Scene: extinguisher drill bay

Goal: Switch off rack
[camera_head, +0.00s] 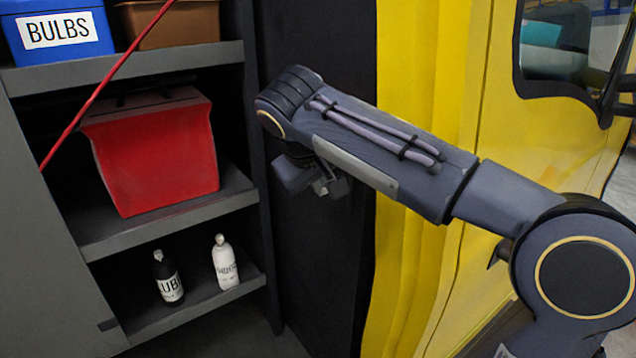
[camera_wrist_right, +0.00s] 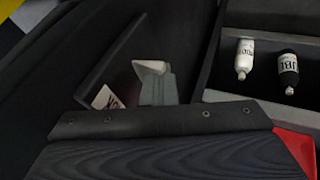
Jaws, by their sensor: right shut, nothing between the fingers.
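The rack is not named by any fully readable label here. In the right wrist view a white label (camera_wrist_right: 105,97) with partly hidden dark letters, ending like "K", sits on a dark surface. Beside it my right gripper (camera_wrist_right: 152,72) shows as pale grey fingers, shut and empty. I cannot tell whether they touch anything, and no switch is clearly visible. In the head view my right gripper (camera_head: 328,186) hangs below its wrist, in front of the dark panel (camera_head: 318,260) right of the shelves. My left gripper is out of view.
Grey shelves (camera_head: 165,223) at left hold a red bin (camera_head: 155,160), a blue BULBS box (camera_head: 62,38), a brown box (camera_head: 175,25), a black bottle (camera_head: 168,280) and a white bottle (camera_head: 225,264). A red bar crosses at upper left. A yellow vehicle (camera_head: 480,130) stands at right.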

